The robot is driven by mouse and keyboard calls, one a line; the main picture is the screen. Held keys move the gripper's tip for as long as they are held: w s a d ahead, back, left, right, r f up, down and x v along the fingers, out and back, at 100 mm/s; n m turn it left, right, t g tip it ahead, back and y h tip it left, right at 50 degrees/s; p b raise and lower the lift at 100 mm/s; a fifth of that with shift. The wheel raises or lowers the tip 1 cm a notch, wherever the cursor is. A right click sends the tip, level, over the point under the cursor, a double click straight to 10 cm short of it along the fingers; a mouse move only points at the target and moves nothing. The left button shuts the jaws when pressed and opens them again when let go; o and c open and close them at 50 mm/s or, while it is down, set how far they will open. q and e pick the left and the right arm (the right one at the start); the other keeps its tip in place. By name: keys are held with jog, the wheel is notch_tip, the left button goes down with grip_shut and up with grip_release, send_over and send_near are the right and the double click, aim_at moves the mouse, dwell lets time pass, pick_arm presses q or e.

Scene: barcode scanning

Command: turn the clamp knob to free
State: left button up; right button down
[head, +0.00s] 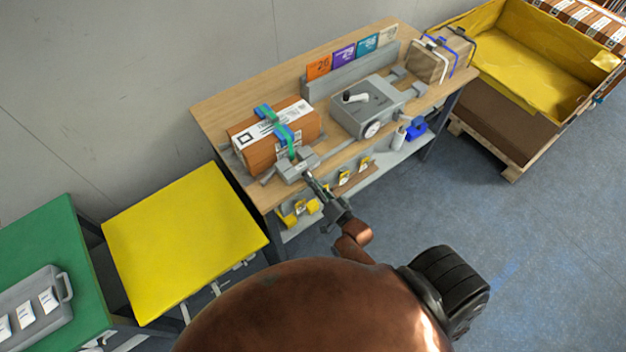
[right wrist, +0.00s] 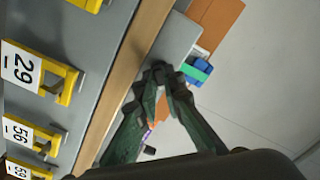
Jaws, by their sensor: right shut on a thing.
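The clamp (head: 290,172) is a grey block at the table's front edge, beside an orange-brown box with a white label. The clamp's grey body also shows in the right wrist view (right wrist: 176,48). My right gripper (head: 308,177) reaches it from the front. In the right wrist view, the fingertips of the right gripper (right wrist: 166,84) are closed around the small dark clamp knob (right wrist: 158,71). The fingers hide most of the knob, so its turn angle cannot be told. My left gripper is not in view.
The strapped box (head: 255,150) stands behind the clamp on the wooden table (head: 225,98). A grey device (head: 368,108) with a dial stands to the right. Yellow numbered holders (right wrist: 35,78) sit on the shelf below. A yellow table (head: 185,240) stands at left.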

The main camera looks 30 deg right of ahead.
jog(key=shift+n+p, duration=1.45)
jog(key=shift+n, duration=3.05)
jog(key=c, duration=2.3)
grip_release()
jog(key=s, duration=0.8)
jog(key=s+d, duration=0.1)
jog(key=s, duration=0.3)
